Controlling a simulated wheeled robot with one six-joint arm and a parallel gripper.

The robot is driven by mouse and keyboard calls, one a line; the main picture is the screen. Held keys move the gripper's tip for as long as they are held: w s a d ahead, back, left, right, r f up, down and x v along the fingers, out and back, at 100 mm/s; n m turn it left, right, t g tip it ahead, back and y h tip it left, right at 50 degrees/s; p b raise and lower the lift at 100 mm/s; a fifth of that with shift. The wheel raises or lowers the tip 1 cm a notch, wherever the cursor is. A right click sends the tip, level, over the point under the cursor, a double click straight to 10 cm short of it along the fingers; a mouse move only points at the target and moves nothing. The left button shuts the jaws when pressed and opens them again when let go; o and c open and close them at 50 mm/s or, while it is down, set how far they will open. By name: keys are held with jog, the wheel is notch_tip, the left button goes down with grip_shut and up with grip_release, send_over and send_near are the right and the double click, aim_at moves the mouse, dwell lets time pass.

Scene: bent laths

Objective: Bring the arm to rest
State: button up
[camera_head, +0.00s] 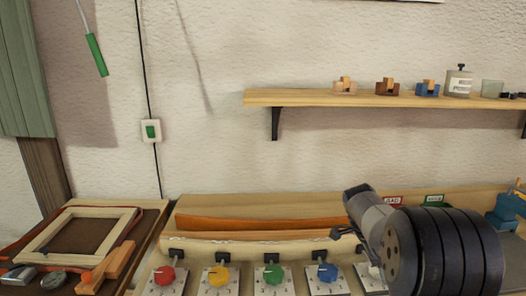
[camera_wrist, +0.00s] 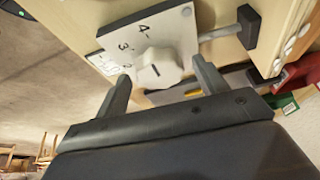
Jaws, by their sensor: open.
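My gripper (camera_wrist: 163,83) shows in the wrist view with its two fingers apart and nothing held between them. A white knob (camera_wrist: 157,68) on a numbered white plate (camera_wrist: 178,33) lies in line with the gap between the fingertips. I cannot tell how far the fingertips are from it.
Red (camera_head: 165,275), yellow (camera_head: 218,276), green (camera_head: 271,275) and blue (camera_head: 326,273) knobs line the bench front. An orange-brown bent lath (camera_head: 260,223) lies behind them. A shelf (camera_head: 350,99) holds small blocks.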

jog(key=n, duration=0.2)
jog(key=n+t, duration=0.1)
jog(key=n, duration=0.1)
jog(key=shift+s+t, duration=0.2)
jog(key=shift+t, duration=0.1)
jog(key=n+t+p, duration=0.1)
jog(key=n, duration=0.2)
jog(key=shift+d+r+y+p, duration=0.1)
jog(key=shift+y+p, duration=0.25)
jog(key=shift+y, duration=0.05)
jog(key=shift+s+d+n+t+y+p, duration=0.1)
jog(key=shift+n+t+y+p, duration=0.3)
jog(key=shift+n, duration=0.7)
jog(key=shift+n+t+y+p, duration=0.15)
jog(key=shift+n+p, duration=0.3)
jog(key=shift+n, duration=0.65)
jog(key=shift+n+t+y, duration=0.25)
jog(key=shift+n+y, duration=0.2)
jog(key=shift+n, duration=0.85)
jog(key=shift+s+p, duration=0.1)
jog(key=shift+p, duration=0.2)
